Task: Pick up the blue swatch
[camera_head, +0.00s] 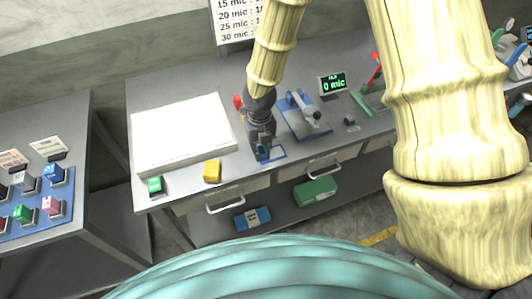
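My gripper (262,146) points down over the front middle of the grey table, above a small blue-edged pad (278,153). A small dark blue-teal patch shows at its fingertips; it may be the blue swatch, but I cannot tell whether it is held or lies on the pad. The finger gap is too small to make out. Another blue piece (54,172) stands on the blue board (66,203) on the left table, among other coloured pieces.
A large white slab (182,133) lies left of my gripper, with a yellow block (212,171) and a green block (155,186) at the front edge. A blue-based device (303,116) and a "0 mic" display (333,84) stand to the right.

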